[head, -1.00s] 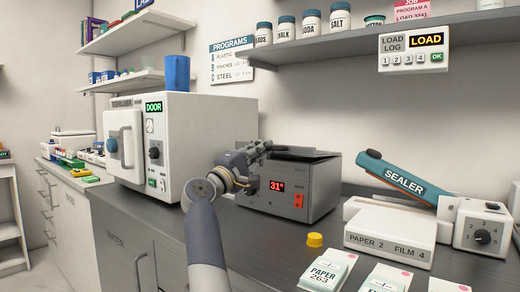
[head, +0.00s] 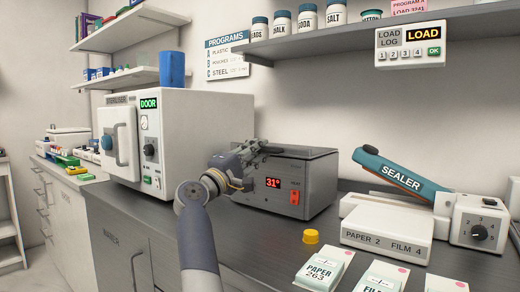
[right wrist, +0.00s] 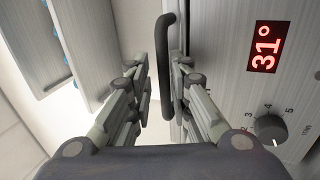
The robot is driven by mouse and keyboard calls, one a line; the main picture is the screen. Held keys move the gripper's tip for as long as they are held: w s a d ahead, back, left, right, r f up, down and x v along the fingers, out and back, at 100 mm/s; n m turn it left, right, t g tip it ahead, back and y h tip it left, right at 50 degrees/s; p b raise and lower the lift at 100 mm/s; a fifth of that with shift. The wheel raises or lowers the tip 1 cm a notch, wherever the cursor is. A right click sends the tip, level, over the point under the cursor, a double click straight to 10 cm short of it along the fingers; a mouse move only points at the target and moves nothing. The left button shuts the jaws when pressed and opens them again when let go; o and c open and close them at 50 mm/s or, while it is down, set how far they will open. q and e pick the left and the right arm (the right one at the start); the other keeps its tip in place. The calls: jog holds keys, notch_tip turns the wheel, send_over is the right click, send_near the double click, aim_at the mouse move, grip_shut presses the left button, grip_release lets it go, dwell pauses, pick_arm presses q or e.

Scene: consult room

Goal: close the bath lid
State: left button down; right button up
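The bath (head: 320,190) is a steel-grey box on the counter, with a red 31° display and a red switch on its front. Its lid (head: 300,152) lies flat along the top, with no visible gap. My right gripper (head: 245,152) is at the bath's upper left front edge and hides that corner. In the right wrist view my right gripper (right wrist: 158,75) has its fingers apart, with a dark bar handle (right wrist: 167,60) between them beside the bath's top edge. The fingers do not look closed on it. My left gripper is not in view.
The steriliser (head: 185,125) stands left of the bath. A shelf (head: 345,42) with jars hangs above. Some counter in front of the bath is clear.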

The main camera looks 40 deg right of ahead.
jog(key=v, duration=1)
jog(key=shift+s+a, duration=0.15)
jog(key=shift+a, duration=0.1)
